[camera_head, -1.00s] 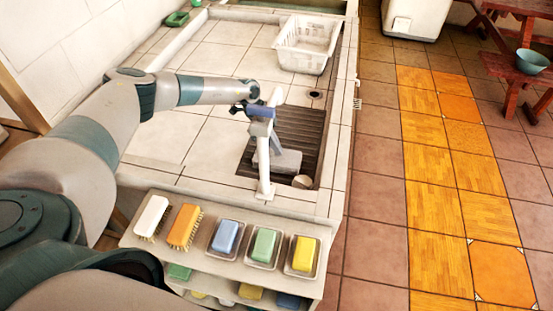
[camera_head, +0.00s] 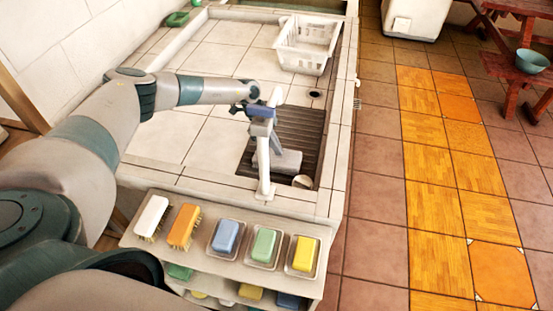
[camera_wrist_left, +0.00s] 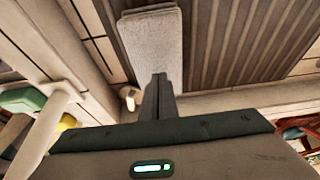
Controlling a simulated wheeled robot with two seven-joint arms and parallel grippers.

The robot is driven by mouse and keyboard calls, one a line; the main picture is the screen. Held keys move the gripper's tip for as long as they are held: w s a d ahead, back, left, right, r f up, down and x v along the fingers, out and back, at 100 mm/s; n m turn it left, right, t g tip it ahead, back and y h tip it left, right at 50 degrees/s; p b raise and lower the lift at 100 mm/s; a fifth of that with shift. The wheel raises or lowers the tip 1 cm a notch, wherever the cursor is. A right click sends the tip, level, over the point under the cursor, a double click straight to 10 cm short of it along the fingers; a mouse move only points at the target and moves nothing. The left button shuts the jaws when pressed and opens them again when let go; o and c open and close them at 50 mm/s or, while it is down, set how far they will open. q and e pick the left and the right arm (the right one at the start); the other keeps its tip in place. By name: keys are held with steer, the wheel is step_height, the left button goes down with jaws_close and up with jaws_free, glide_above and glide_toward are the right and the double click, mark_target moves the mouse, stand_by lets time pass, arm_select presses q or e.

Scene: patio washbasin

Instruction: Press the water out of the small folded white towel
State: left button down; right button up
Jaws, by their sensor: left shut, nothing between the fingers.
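The small folded white towel (camera_head: 289,161) lies flat on the dark ribbed board (camera_head: 311,123) set in the basin. In the head view my left gripper (camera_head: 263,164) points down at the towel's left end and partly hides it. In the left wrist view the shut fingers (camera_wrist_left: 159,80) overlap the near end of the towel (camera_wrist_left: 152,40), with nothing between them. I cannot tell whether the fingertips press on the cloth or stop just above it. My right gripper is not in view.
A white post (camera_head: 264,185) stands close beside my left gripper. A small round pale piece (camera_head: 302,181) is at the board's near edge. A white basket (camera_head: 306,44) stands at the back. A shelf in front holds brushes and soaps (camera_head: 265,245). The tiled basin floor at left is clear.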

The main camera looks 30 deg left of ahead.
arm_select(q)
steer(key=shift+f, duration=0.55)
stand_by(0.4)
steer(key=shift+s+f, duration=0.15)
stand_by(0.5)
steer(key=shift+s+f, duration=0.15)
steer(key=shift+s, duration=0.05)
stand_by(1.2)
steer(key=shift+w+r+p, duration=0.25)
steer(key=shift+r+p, duration=0.85)
steer(key=shift+r, duration=0.1)
step_height(320, 180, up, 3)
steer(key=p, duration=0.2)
steer(key=shift+f+p, duration=0.15)
steer(key=shift+p, duration=0.2)
step_height(320, 180, up, 3)
steer(key=p, duration=0.4)
steer(key=shift+w+r, duration=0.1)
steer(key=shift+r, duration=0.1)
steer(key=shift+f+b, duration=0.2)
steer(key=shift+b, duration=0.1)
